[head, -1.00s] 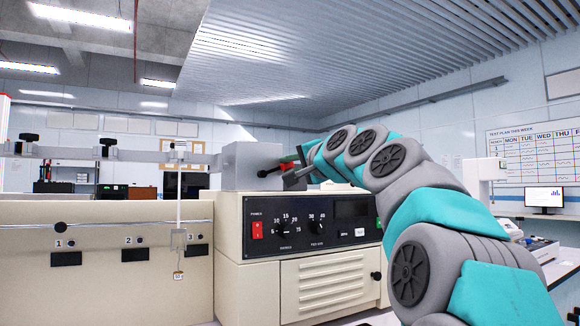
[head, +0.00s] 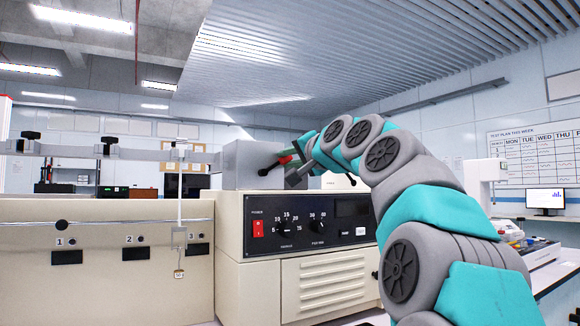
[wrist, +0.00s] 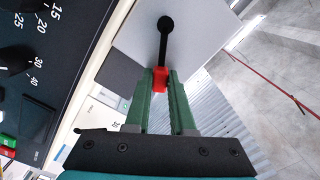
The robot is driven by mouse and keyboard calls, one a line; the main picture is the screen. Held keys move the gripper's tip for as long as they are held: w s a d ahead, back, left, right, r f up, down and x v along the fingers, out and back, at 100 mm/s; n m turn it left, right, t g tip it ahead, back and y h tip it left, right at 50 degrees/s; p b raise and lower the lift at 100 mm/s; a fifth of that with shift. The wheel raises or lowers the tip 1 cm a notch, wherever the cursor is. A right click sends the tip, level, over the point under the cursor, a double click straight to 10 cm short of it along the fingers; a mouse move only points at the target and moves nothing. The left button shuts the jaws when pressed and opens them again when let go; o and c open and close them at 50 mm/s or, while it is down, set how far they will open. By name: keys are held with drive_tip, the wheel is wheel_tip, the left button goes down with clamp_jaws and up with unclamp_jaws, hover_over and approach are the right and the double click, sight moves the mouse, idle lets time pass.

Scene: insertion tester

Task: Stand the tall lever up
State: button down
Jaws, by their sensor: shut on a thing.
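The tall lever is a black rod with a red grip (wrist: 160,78), running out from a round black pivot end (wrist: 165,24) in the wrist view. In the head view its black rod (head: 272,167) starts at the side of a grey box and slants up to the right, well short of upright. My gripper (wrist: 162,74) is shut on the red grip, with one green finger on each side. In the head view my gripper (head: 296,161) is at the lever's outer end, and the fingers partly hide the grip.
The grey box (head: 243,165) sits on a cream cabinet with a black control panel (head: 290,225), dials and a red power switch (head: 258,229). A long grey beam (head: 80,152) reaches left from the box. A small dark rod (head: 350,179) shows just below my arm.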

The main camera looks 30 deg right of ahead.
sight(261, 147)
drive_tip(key=n, duration=0.2)
drive_tip(key=a+r+n+b, duration=0.1)
drive_tip(key=n, duration=0.1)
drive_tip(key=a+r+n+b, duration=0.1)
drive_tip(key=n, duration=0.1)
drive_tip(key=shift+a, duration=0.25)
drive_tip(key=shift+s+a+r+n+b, duration=0.15)
drive_tip(key=shift+a+n, duration=0.25)
drive_tip(key=shift+n, duration=0.5)
drive_tip(key=shift+w+a+r+n+b, duration=0.15)
drive_tip(key=shift+a+n, duration=0.3)
drive_tip(key=shift+n, duration=0.45)
drive_tip(key=shift+s+a+r+n+b, duration=0.15)
drive_tip(key=shift+a+n, duration=0.25)
drive_tip(key=shift+n, duration=0.5)
drive_tip(key=shift+f, duration=0.1)
drive_tip(key=c, duration=0.8)
unclamp_jaws()
drive_tip(key=shift+o, duration=0.2)
drive_tip(key=s+b, duration=0.2)
drive_tip(key=s, duration=0.5)
drive_tip(key=shift+s, duration=0.35)
drive_tip(key=shift+d, duration=0.1)
